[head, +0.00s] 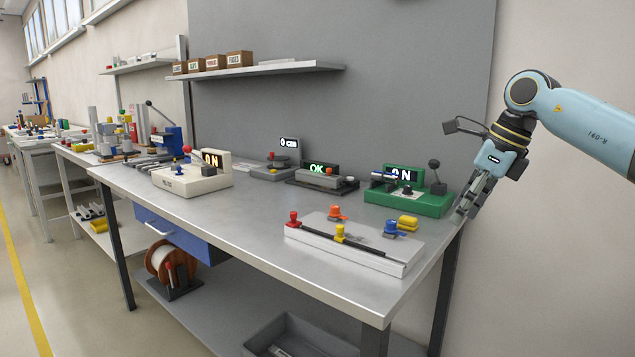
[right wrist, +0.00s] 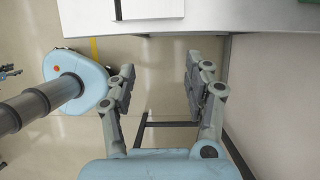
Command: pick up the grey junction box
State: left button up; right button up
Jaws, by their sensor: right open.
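I cannot pick out a grey junction box for certain in either view. A low grey unit (head: 270,172) stands at the back of the workbench (head: 240,210), in front of a small lit display, but I cannot tell whether it is the box. My right gripper (head: 466,206) is just beyond the bench's right end, pointing down. In the right wrist view the same gripper (right wrist: 160,88) has its two fingers wide apart, with only floor and a bench leg behind them. It holds nothing.
A green unit (head: 408,200) stands near the right gripper. A light grey slotted block (head: 355,245) with coloured knobs lies at the front right. A white unit (head: 190,180) is to the left. A wall shelf (head: 250,74) carries small brown boxes. The bench's front middle is bare.

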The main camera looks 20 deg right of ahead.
aim_at(332, 181)
jog(key=i, duration=1.95)
